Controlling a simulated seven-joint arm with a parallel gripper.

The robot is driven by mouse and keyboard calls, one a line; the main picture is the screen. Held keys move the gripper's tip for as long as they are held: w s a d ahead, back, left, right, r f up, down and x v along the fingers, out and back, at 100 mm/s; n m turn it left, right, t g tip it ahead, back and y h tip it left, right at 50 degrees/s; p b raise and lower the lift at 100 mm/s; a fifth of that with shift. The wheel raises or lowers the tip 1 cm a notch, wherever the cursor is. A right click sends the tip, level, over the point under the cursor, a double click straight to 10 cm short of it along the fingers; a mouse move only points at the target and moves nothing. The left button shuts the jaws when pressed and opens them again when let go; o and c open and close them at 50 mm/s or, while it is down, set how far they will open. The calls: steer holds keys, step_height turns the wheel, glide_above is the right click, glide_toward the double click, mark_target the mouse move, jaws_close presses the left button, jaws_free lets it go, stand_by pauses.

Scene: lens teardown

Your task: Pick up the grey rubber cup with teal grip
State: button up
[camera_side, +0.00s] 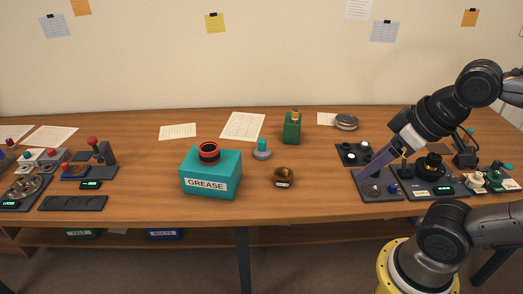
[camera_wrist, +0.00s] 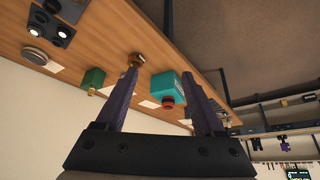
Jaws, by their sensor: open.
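The grey rubber cup with teal grip (camera_side: 262,150) stands on the bench, just right of the teal GREASE box (camera_side: 211,173). Its base is grey and round, and the teal grip points up. My gripper (camera_side: 361,176) is well to the right of the cup in the side view, with its purple fingers slanting down to the left over a dark tray. In the wrist view my gripper (camera_wrist: 161,72) shows two fingers spread apart with nothing held between them. I cannot make out the cup in the wrist view; a finger may hide it.
The dark puck tray (camera_side: 352,154) is near my fingers. Bare bench lies between the pot and the trays.

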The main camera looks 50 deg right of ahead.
steer(key=w+d+r+n+h, duration=0.1)
steer(key=w+d+r+n, duration=0.15)
steer(key=w+n, duration=0.35)
steer(key=w+d+r+n+h, duration=0.1)
steer(key=w+r+n, duration=0.3)
steer(key=w+n, duration=0.25)
steer(key=w+d+r+n, duration=0.1)
steer(key=w+r+n, duration=0.2)
steer(key=w+n, duration=0.25)
steer(key=n+g+h, duration=0.2)
steer(key=n, duration=0.5)
glide_above(262, 140)
steer(key=s+a, duration=0.4)
steer(key=a, duration=0.1)
step_height(262, 140, down, 11)
steer(key=shift+g, duration=0.6)
steer(key=x, duration=0.5)
steer(key=a+x, duration=0.1)
steer(key=x, duration=0.5)
steer(key=a+f+x, duration=0.1)
steer(key=x, duration=0.4)
steer(key=shift+s+d+f, duration=0.1)
steer(key=shift+s+f, duration=0.15)
steer(key=shift+f, duration=0.05)
steer(key=shift+a+x, duration=0.15)
steer(key=shift+x, duration=1.35)
steer(key=shift+a+x, duration=0.1)
steer(key=shift+x, duration=1.35)
steer(key=shift+f, duration=0.1)
